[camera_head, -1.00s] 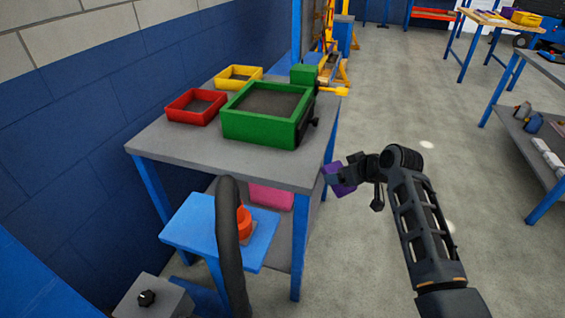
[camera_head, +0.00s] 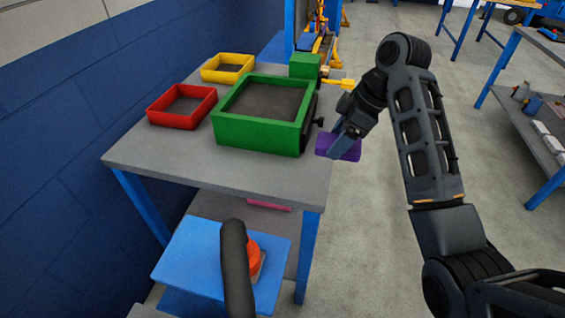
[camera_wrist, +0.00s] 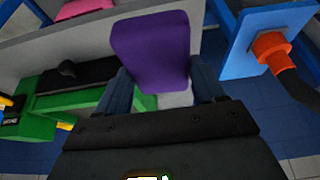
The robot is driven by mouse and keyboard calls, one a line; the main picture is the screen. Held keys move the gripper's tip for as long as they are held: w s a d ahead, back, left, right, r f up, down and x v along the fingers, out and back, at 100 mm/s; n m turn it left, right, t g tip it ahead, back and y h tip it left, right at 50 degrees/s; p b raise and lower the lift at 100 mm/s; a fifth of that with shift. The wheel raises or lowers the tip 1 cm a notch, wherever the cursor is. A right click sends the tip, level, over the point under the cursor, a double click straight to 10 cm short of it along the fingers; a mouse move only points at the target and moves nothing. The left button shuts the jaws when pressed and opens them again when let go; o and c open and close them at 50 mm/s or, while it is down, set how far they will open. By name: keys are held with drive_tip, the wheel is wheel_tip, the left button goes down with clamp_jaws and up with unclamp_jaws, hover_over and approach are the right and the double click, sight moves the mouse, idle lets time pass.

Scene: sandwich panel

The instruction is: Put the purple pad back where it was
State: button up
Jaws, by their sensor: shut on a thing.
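The purple pad (camera_head: 340,146) is a small block in my gripper (camera_head: 346,143), beside the right edge of the grey table. In the wrist view the purple pad (camera_wrist: 151,48) fills the space between the two blue-grey fingers of my gripper (camera_wrist: 160,84), which is shut on it. The pad is clear of the green frame and seems to be in the air. From these frames I cannot tell its exact height over the table edge.
The grey table (camera_head: 200,166) bears a green frame (camera_head: 262,131), a red tray (camera_head: 182,106) and a yellow tray (camera_head: 228,68). A blue stand (camera_head: 205,262) with an orange-red piece (camera_head: 254,253) stands in front. A pink thing (camera_head: 268,205) lies beneath the table.

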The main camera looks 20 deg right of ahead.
sight(282, 173)
drive_tip(key=w+a+f, duration=0.2)
drive_tip(key=a, duration=0.1)
drive_tip(key=w+a+f, duration=0.2)
drive_tip(key=a, duration=0.1)
drive_tip(key=w+a+f, duration=0.2)
drive_tip(key=a, duration=0.1)
drive_tip(key=shift+w+a+f, duration=0.2)
drive_tip(key=shift+w+f, duration=0.05)
drive_tip(key=shift+f, duration=0.15)
wheel_tip(282, 173, down, 4)
drive_tip(key=shift+r, duration=0.2)
drive_tip(key=shift+f, duration=0.2)
drive_tip(key=shift+c, duration=0.6)
drive_tip(key=o, duration=1.2)
drive_tip(key=v, duration=1.2)
drive_tip(key=shift+a, duration=0.1)
